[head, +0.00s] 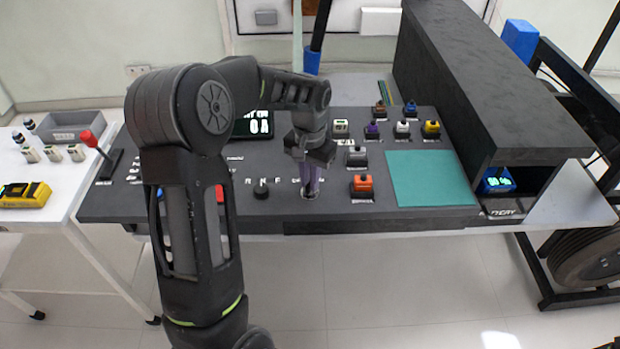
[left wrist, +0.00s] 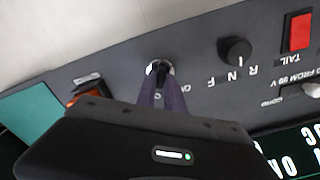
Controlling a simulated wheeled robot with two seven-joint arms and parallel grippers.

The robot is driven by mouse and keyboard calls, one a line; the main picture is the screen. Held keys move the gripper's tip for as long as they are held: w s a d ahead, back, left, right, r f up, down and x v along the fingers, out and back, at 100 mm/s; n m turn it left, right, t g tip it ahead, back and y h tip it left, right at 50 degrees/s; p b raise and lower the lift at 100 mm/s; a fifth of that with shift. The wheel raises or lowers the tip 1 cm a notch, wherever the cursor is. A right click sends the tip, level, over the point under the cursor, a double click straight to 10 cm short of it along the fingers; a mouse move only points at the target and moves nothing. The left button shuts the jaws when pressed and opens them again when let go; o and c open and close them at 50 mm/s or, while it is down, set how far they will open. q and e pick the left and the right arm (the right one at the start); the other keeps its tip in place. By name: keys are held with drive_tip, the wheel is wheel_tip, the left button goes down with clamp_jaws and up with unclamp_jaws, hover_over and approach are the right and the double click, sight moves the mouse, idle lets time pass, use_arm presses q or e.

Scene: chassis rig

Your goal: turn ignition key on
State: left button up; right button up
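The ignition key (left wrist: 160,68) shows in the left wrist view as a small dark head in a bright round lock on the dark console face. My left gripper (left wrist: 162,88) reaches it with two purple fingers, one on each side of the key head, with hardly any gap at the tips. In the head view my left gripper (head: 311,182) points down at the lock near the console's front edge, and its fingers largely hide the key. Which way the key is turned is hard to tell. My right gripper is in neither view.
A black knob (head: 261,190) marked R N F sits left of the lock, and a red switch (head: 220,194) farther left. An orange switch (head: 362,184) and a teal pad (head: 431,178) lie to the right. A dark shelf unit (head: 490,75) rises at the right.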

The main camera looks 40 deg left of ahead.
use_arm(q)
drive_tip(key=o, duration=0.4)
wheel_tip(320, 180, up, 8)
drive_tip(key=shift+f+b, duration=0.1)
drive_tip(key=shift+b, duration=0.2)
idle(0.7)
